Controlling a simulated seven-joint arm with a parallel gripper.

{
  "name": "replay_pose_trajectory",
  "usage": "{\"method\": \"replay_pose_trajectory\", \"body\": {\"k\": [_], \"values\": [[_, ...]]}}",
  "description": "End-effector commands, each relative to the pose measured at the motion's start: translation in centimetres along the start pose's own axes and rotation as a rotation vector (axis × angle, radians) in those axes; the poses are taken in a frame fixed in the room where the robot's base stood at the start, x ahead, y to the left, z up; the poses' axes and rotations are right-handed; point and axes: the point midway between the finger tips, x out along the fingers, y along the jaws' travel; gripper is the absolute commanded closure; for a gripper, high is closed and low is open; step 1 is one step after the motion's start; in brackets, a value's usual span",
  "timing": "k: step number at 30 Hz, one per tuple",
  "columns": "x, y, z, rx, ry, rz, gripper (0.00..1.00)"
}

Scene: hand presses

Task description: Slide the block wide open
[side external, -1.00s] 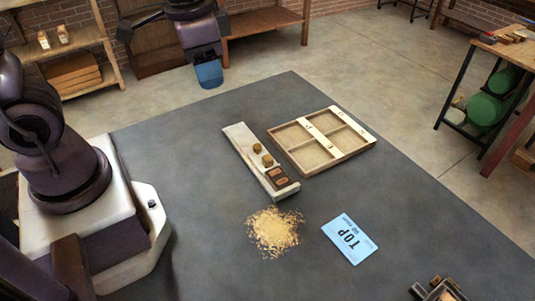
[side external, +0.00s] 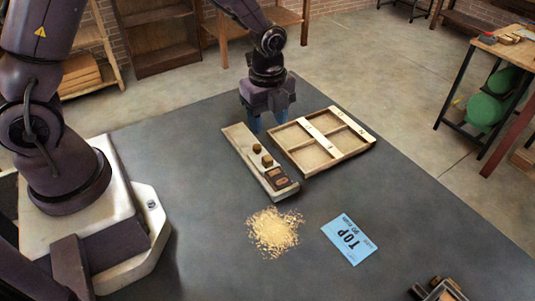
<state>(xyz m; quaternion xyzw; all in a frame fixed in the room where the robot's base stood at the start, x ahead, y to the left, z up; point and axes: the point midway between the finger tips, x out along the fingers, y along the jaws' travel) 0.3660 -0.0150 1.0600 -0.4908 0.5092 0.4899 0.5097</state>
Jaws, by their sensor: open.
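A long pale board (side external: 236,137) lies on the dark table and carries two small wooden knobs (side external: 262,155) and a brown block (side external: 277,178) at its near end. I cannot tell which of these pieces is the sliding block. Beside it on the right is a shallow wooden frame (side external: 318,172) with several compartments and pale strips across it. My gripper (side external: 267,123) points down by the far end of the board and the frame's far left corner. It is open, with nothing visible between its bluish fingers. Whether the fingertips touch anything is unclear.
A heap of pale crumbs (side external: 273,232) lies in front of the board. A partly cut-off wooden and metal object (side external: 438,290) sits at the bottom edge. The table's right side is clear.

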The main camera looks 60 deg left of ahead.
Motion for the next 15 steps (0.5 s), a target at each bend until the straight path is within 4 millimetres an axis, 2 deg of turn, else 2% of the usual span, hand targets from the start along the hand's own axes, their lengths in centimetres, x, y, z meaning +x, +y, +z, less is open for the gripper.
{"method": "replay_pose_trajectory", "body": {"k": [1,9,15], "values": [[1.2,0.1,0.0,-0.001,0.0,0.007,0.51],[6.9,0.2,0.0,-0.003,-0.001,0.007,0.51],[9.6,0.1,0.0,-0.003,-0.001,0.003,0.51]]}}
